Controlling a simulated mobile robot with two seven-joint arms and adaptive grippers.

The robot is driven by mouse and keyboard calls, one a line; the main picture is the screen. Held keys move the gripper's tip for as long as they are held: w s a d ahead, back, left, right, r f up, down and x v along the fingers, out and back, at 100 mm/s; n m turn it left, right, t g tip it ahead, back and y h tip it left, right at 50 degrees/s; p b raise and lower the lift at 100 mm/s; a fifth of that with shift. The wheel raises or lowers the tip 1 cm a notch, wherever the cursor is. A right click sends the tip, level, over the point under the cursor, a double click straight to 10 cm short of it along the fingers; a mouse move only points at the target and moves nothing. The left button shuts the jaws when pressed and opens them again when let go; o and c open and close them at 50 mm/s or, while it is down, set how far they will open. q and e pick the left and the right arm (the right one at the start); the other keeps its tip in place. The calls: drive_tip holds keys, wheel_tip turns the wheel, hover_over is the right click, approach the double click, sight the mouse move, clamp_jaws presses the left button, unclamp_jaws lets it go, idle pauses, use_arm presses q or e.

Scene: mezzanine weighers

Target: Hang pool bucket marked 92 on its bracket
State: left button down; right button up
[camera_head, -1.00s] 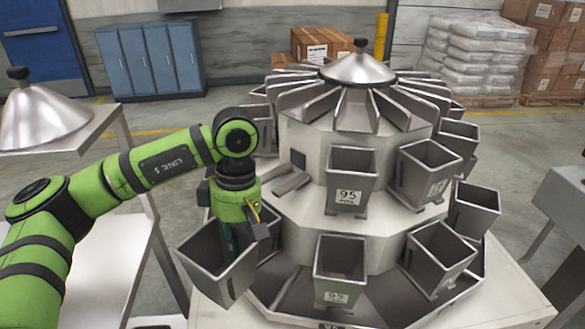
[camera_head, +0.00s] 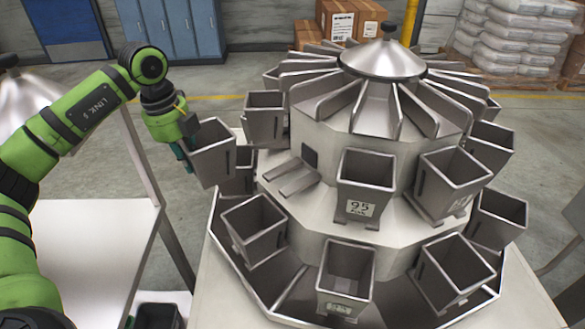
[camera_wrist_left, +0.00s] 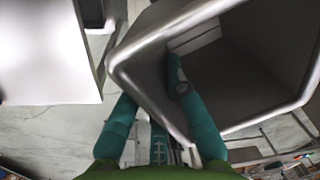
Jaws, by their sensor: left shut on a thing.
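My left gripper (camera_head: 184,150) is shut on the wall of a grey metal bucket (camera_head: 216,158), held in the air left of the weigher. In the left wrist view one teal finger is inside the bucket (camera_wrist_left: 135,60) and the other outside; the gripper (camera_wrist_left: 155,115) pinches the wall between them. No number is readable on this bucket, so I cannot confirm 92. An empty bracket (camera_head: 292,178) juts from the upper tier, right of and below the held bucket, apart from it. My right gripper is not in view.
The upper tier holds a bucket marked 95 (camera_head: 361,190) and others. A lower-tier bucket (camera_head: 254,230) hangs below the empty bracket. Another upper bucket (camera_head: 264,118) is just right of the held one. A white table (camera_head: 90,250) stands left.

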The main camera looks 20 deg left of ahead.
use_arm(q)
drive_tip(key=shift+w+r+n, duration=0.1)
drive_tip(key=shift+r+n, duration=0.05)
drive_tip(key=shift+n, duration=0.15)
drive_tip(key=shift+w+d, duration=0.15)
drive_tip(key=shift+d, duration=0.15)
drive_tip(key=w+d+p, duration=0.1)
drive_tip(key=w+d, duration=0.2)
drive_tip(key=d, duration=0.4)
drive_tip(key=w+d+f+p, duration=0.1)
drive_tip(key=w+d, duration=0.3)
drive_tip(key=d, duration=0.4)
drive_tip(key=shift+w+f, duration=0.15)
drive_tip(key=shift+f, duration=0.1)
drive_tip(key=shift+f, duration=0.1)
